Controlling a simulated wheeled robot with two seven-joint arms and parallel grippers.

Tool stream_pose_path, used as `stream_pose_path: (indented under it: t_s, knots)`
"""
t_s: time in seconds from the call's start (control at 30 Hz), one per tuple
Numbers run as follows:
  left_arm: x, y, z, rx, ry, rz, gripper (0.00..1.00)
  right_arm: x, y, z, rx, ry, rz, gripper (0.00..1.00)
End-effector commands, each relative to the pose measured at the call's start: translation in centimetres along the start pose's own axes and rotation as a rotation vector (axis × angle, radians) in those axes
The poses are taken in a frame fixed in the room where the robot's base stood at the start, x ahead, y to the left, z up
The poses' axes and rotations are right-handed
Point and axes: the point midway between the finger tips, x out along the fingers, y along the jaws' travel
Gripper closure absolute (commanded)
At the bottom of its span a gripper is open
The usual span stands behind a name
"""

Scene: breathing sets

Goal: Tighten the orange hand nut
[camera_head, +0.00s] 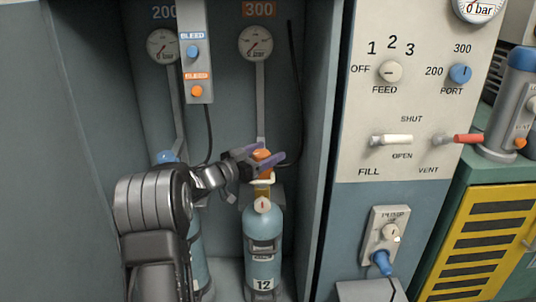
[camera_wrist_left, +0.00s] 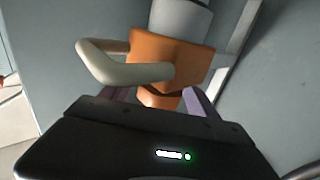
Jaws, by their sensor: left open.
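The orange hand nut (camera_head: 262,154) sits at the lower end of the grey pipe below the 300 gauge. My left gripper (camera_head: 267,160) is at the nut, its purple fingers open on either side of it. I cannot tell whether they touch it. In the left wrist view, a small orange part (camera_wrist_left: 158,98), seemingly the nut, shows between the purple fingers, partly hidden by the gripper body. Beside it is an orange block (camera_wrist_left: 180,50) with a cream handle (camera_wrist_left: 105,62). The blue cylinder (camera_head: 263,235) marked 12 stands upright below. My right gripper is not in view.
A second blue cylinder (camera_head: 199,260) stands to the left, partly behind my arm. The bleed panel (camera_head: 195,60) hangs above my gripper. A dark hose (camera_head: 297,100) runs down right of the nut. The control panel (camera_head: 395,140) with knobs and levers is further right.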

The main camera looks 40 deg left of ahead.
Motion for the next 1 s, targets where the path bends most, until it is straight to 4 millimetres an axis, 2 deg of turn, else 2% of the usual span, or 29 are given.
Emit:
stream_pose_path:
  t_s: [0.1, 0.37, 1.0]
  knots:
    - [0.66, 0.03, -0.04, 0.000, 0.001, 0.000, 0.31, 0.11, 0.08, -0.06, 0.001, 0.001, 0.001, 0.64]
    - [0.71, 0.02, -0.08, -0.001, 0.001, 0.000, 0.32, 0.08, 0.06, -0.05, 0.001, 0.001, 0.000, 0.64]
    - [0.68, 0.00, -0.08, 0.000, 0.001, 0.000, 0.84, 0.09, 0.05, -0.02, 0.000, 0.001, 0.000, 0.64]
